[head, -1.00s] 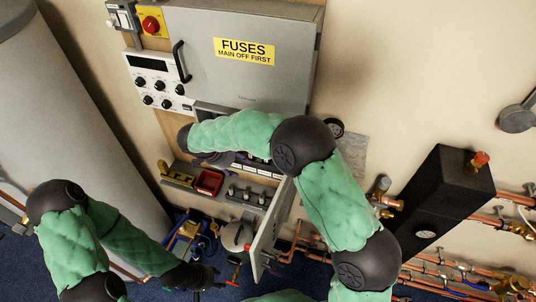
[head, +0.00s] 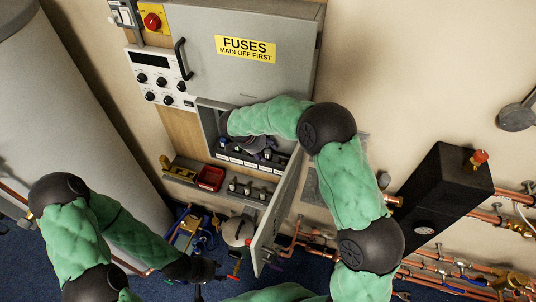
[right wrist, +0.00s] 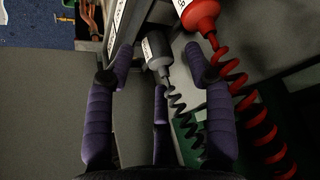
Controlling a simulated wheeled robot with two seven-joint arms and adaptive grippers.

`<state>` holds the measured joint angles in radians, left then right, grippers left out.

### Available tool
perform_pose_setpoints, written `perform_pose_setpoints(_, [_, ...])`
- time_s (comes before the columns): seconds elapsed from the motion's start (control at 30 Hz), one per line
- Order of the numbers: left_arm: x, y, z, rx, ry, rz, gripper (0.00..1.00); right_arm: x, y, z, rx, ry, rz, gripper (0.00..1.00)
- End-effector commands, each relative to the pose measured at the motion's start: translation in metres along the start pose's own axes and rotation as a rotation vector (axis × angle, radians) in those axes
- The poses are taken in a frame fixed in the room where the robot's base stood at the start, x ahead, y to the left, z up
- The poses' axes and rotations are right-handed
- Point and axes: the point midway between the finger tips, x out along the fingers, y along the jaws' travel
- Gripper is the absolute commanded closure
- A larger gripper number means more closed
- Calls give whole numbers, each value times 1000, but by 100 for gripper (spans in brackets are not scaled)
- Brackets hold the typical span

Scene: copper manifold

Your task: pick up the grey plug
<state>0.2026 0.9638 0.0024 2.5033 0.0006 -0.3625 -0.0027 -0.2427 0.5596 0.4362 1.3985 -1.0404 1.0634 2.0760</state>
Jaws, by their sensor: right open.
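The grey plug (right wrist: 157,48) shows in the right wrist view, with a white label beside it and a black coiled cord running down from it. My right gripper (right wrist: 155,78) is open, its purple fingers spread on either side of the plug and cord, with a third finger low in the middle. I see no grip on the plug. In the head view my right gripper (head: 262,150) is at the open fuse box, mostly hidden by my arm. My left gripper (head: 203,280) is low at the left, dark and too small to read.
A red plug (right wrist: 200,15) with a red coiled cord is close right of the grey one. The grey fuse box (head: 290,75) has an open door (head: 272,225) below my right arm. A shelf with a red tray (head: 210,178) is underneath. Copper pipes are at the lower right.

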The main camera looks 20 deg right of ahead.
Motion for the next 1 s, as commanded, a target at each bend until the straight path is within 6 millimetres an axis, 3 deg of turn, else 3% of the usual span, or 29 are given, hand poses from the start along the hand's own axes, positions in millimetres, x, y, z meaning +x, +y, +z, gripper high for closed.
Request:
perform_pose_setpoints(0.13, [-1,0,0,0,0,0,60,16,0,0,1,-1,0,46])
perform_pose_setpoints(0.37, [-1,0,0,0,0,0,60,18,0,0,1,0,-2,46])
perform_pose_setpoints(0.53, [-1,0,0,0,0,0,60,18,0,0,1,0,-1,94])
perform_pose_setpoints(1.0, [-1,0,0,0,0,0,60,15,0,-2,2,0,-2,94])
